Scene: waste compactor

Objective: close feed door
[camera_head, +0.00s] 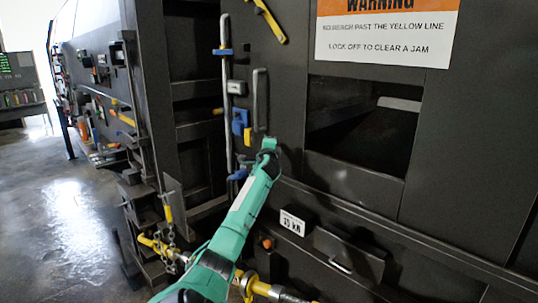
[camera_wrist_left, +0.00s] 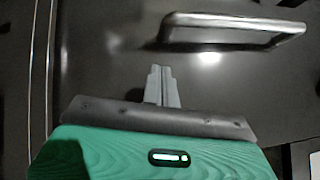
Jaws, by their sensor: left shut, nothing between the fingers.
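The feed door appears to be the large dark panel (camera_head: 285,65) with a grey vertical bar handle (camera_head: 260,100) near its left edge. An open gap with a dark frame shows left of the panel, so it seems to stand ajar. My left gripper (camera_head: 268,147) is just below the handle, in front of the panel. In the left wrist view its fingers (camera_wrist_left: 162,85) are shut and empty, pointing at the dark panel surface. The handle (camera_wrist_left: 235,30) lies beyond the fingertips there, apart from them. Whether the fingers touch the panel cannot be told. My right gripper is not in view.
A vertical rod (camera_head: 227,90) with blue brackets runs along the panel's left edge. A rectangular opening (camera_head: 362,125) sits below the warning sign (camera_head: 385,30). Yellow pipework and a chain (camera_head: 172,238) are low at the left. Open floor (camera_head: 60,215) lies farther left.

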